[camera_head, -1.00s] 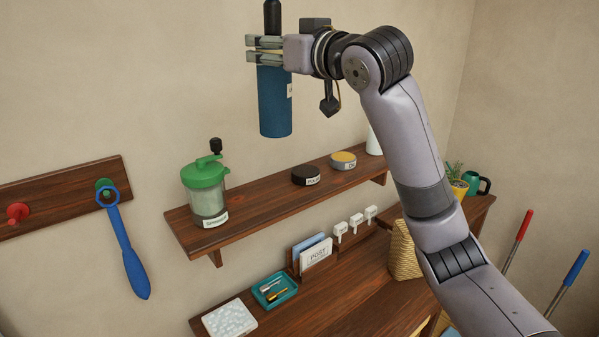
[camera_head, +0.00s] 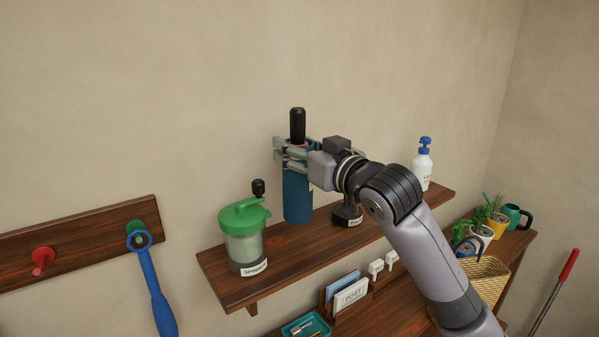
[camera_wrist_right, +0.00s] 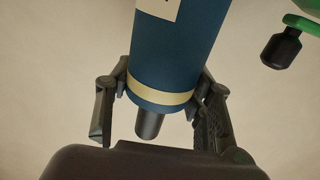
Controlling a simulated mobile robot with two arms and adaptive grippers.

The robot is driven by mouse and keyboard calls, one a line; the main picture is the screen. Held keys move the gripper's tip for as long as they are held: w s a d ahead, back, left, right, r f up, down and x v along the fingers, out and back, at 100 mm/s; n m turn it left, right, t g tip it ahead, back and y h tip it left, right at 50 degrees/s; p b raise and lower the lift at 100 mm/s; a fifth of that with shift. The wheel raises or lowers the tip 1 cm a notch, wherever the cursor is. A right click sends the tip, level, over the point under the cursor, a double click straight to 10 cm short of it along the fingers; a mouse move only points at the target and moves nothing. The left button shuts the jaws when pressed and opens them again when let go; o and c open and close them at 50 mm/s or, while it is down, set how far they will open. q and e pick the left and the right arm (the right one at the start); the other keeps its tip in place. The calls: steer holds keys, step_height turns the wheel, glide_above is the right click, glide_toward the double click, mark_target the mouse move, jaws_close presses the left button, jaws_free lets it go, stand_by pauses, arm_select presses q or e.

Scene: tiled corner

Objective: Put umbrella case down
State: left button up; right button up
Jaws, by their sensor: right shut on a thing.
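The umbrella case (camera_head: 297,197) is a blue cylinder with a black handle (camera_head: 297,125) sticking out of its top. It is upright at the wooden wall shelf (camera_head: 275,262), behind and right of the green-lidded jar. Its lower end is at about shelf level; I cannot tell whether it touches the board. My right gripper (camera_head: 291,153) is shut around the upper part of the case. In the right wrist view the case (camera_wrist_right: 178,50) sits between the two fingers, with a cream band near the handle end. My left gripper is not in view.
The green-lidded jar (camera_head: 244,245) stands left of the case on the shelf. A black round tin (camera_head: 347,217) is close on the right, partly hidden by my arm. A white bottle with blue pump (camera_head: 422,168) stands at the right end. Pegs hold a blue tool (camera_head: 152,290) at left.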

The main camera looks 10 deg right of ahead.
mark_target(298, 176)
step_height(298, 176, down, 3)
steer(key=shift+r, duration=0.15)
step_height(298, 176, down, 2)
steer(key=shift+s+f+p, duration=0.1)
steer(key=shift+f+p, duration=0.05)
steer(key=shift+p, duration=0.25)
steer(key=shift+f, duration=0.4)
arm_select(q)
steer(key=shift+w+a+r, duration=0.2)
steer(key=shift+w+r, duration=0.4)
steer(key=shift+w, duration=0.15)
arm_select(e)
steer(key=shift+f, duration=0.15)
steer(key=o, duration=1.5)
steer(key=shift+f, duration=0.1)
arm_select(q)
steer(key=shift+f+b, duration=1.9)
arm_select(e)
steer(key=v, duration=1.2)
